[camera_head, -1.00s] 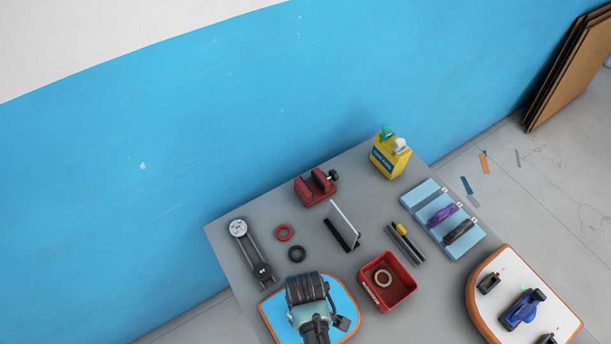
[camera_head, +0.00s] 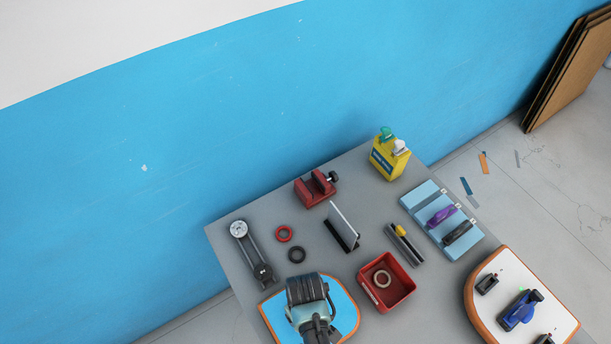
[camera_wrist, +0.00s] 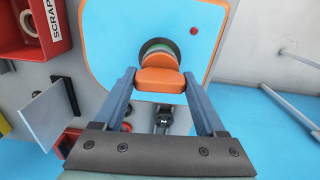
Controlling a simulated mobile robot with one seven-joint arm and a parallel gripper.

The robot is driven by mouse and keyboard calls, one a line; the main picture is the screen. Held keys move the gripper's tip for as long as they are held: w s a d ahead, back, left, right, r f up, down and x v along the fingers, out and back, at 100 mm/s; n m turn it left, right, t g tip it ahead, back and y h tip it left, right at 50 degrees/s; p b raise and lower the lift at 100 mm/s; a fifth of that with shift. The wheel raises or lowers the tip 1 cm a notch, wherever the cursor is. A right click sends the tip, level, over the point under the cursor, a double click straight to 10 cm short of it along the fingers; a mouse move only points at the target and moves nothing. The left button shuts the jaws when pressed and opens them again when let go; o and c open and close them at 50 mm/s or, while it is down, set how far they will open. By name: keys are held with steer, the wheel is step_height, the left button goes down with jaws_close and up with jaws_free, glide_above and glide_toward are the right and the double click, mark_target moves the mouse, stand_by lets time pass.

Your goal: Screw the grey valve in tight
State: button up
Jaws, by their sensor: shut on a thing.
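The blue board with an orange edge (camera_head: 345,301) lies at the table's front, partly under my arm; it also fills the upper middle of the wrist view (camera_wrist: 108,35). My gripper (camera_wrist: 160,82) is shut on an orange piece (camera_wrist: 160,80), with one finger on each side. The piece sits over a dark round fitting (camera_wrist: 147,45) in the board, with green and grey showing inside. The grey valve cannot be told clearly there; the orange piece covers much of the fitting. In the head view my wrist hides the fingers and the fitting.
A red scrap bin (camera_head: 402,291) holding a pale ring stands right of the board. A small upright panel (camera_head: 342,222), red clamp (camera_head: 314,189), two rings and a double-ended grey tool (camera_head: 252,250) lie behind. A white board (camera_head: 478,312) is at right.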

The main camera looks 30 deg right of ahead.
steer(key=m, duration=0.3)
steer(key=shift+m, duration=0.3)
steer(key=shift+m, duration=1.6)
steer(key=shift+m, duration=1.7)
steer(key=shift+m, duration=1.7)
